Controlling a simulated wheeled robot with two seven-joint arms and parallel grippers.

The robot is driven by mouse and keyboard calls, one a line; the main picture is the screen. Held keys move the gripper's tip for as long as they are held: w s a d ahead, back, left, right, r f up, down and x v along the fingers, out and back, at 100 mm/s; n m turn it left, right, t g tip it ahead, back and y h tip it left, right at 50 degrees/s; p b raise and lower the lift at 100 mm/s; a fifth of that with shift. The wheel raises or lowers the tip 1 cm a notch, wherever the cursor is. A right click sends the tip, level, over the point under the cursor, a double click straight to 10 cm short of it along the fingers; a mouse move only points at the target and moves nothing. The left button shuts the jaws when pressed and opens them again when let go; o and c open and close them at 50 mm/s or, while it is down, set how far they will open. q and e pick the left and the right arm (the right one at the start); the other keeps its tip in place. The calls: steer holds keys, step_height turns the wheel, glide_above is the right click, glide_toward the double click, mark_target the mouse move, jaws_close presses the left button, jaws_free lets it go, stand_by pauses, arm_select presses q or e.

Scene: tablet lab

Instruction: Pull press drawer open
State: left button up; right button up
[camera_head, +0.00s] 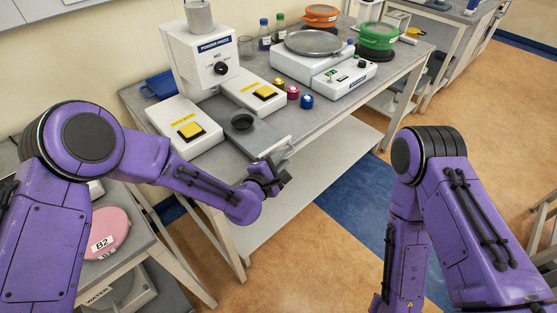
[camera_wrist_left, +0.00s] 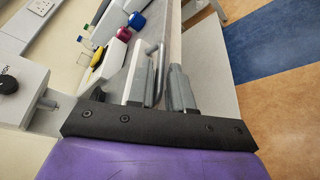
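The press drawer (camera_head: 262,138) is a flat grey slab at the front of the powder press (camera_head: 199,57), with a small dark round cup (camera_head: 242,122) on it. It reaches out toward the table's front edge. Its metal bar handle (camera_head: 275,148) is at the drawer's front end and also shows in the left wrist view (camera_wrist_left: 161,62). My left gripper (camera_head: 270,169) is at the handle. In the left wrist view its fingers (camera_wrist_left: 159,88) are close together with the bar between them. My right gripper is out of view; only my right arm shows.
Yellow-switch boxes (camera_head: 185,128) flank the drawer. Small coloured pots (camera_head: 293,92) and a balance (camera_head: 327,67) stand to the right. A pink B2 container (camera_head: 106,232) is on the lower-left table. Floor in front is clear.

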arm_select(q)
steer(key=shift+o, duration=0.8)
steer(key=shift+w, duration=0.1)
steer(key=b+v, duration=0.3)
steer(key=v, duration=0.7)
steer(key=shift+s+a, duration=0.15)
steer(key=shift+s, duration=0.1)
